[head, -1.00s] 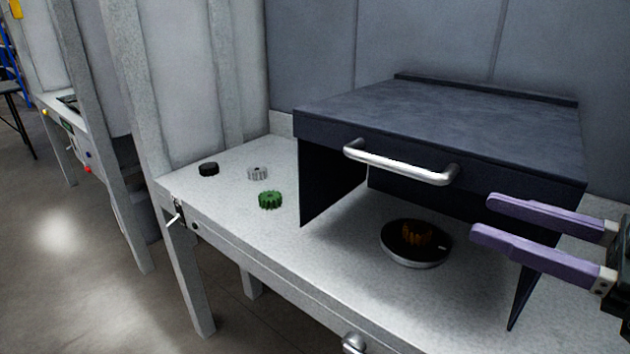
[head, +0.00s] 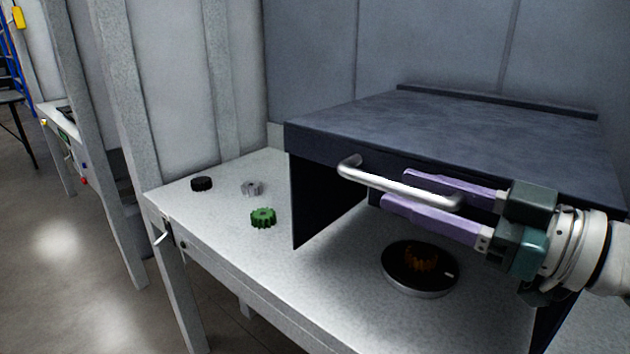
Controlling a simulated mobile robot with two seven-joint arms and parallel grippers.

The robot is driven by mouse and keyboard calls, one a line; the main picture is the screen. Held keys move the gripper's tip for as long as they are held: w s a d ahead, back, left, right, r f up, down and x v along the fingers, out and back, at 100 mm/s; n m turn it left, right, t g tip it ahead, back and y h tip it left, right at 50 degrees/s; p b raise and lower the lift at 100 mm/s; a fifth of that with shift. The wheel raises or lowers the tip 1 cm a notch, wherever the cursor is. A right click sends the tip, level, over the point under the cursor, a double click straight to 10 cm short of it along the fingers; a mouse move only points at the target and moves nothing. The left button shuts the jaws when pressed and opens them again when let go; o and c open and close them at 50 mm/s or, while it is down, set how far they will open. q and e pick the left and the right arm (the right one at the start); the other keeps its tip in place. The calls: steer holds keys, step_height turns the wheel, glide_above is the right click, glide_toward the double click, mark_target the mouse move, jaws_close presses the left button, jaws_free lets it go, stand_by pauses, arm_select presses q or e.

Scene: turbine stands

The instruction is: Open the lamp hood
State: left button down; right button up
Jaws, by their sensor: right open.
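The lamp hood (head: 460,130) is a dark blue-grey box over the right part of the bench. Its front is open below and its top lies level. A silver bar handle (head: 385,184) runs across its front edge. My right gripper (head: 393,188) is open, with purple fingers coming in from the right at the handle's right half. One finger shows behind the bar and the other in front of or below it; I cannot tell whether they touch it. My left gripper is not in view.
Under the hood, a round black turntable (head: 408,282) carries an orange-brown gear (head: 421,257). A green gear (head: 263,217), a grey gear (head: 252,188) and a black disc (head: 202,184) stand on the bench (head: 225,245) left of the hood. Grey walls stand behind.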

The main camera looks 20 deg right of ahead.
steer(key=shift+x, duration=0.85)
steer(key=shift+c, duration=0.2)
jaws_close()
stand_by(0.7)
